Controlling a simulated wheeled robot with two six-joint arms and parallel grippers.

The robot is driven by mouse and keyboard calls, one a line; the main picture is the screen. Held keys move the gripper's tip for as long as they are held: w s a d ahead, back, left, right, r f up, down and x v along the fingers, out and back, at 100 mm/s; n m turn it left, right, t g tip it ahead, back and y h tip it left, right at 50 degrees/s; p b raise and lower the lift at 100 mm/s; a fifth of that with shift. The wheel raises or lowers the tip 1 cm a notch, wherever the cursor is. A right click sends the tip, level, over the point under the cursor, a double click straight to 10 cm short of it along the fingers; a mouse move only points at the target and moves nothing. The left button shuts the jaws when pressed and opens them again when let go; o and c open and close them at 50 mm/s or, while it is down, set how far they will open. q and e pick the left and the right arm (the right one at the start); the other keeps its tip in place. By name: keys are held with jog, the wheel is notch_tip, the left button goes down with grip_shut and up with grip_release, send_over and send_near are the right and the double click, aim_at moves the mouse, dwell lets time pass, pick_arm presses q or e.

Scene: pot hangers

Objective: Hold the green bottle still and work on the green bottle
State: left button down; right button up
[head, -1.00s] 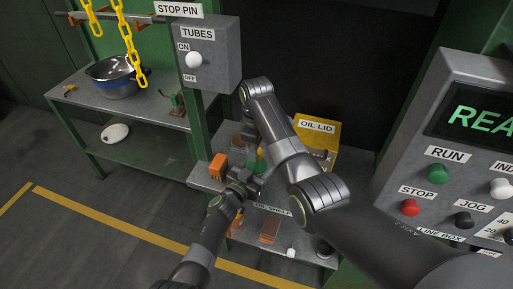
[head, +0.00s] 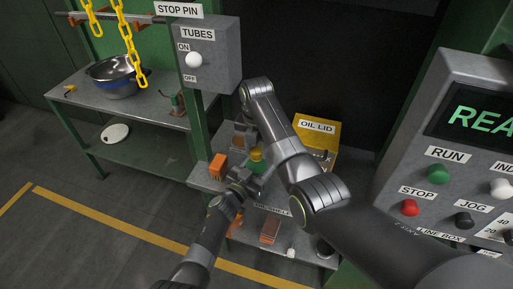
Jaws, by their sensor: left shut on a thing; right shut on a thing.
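The green bottle (head: 261,166) stands on the low oil shelf in the middle of the head view, mostly hidden by my two arms. A small yellow top (head: 257,154) shows above its green part. My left gripper (head: 253,177) comes in from the lower left and is shut on the bottle's body. My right arm reaches over from the right and bends down to the bottle. My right gripper (head: 260,147) is shut at the yellow top, its fingertips partly hidden by my arm links.
An orange block (head: 218,166) stands left of the bottle, and a reddish block (head: 270,231) lies in front. A yellow box labelled OIL LID (head: 317,131) is behind right. The grey TUBES switch box (head: 208,55) and control panel (head: 465,150) flank the space.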

jog(key=n, duration=0.5)
jog(key=o, duration=1.1)
jog(key=shift+c, duration=0.2)
jog(key=shift+r, duration=0.15)
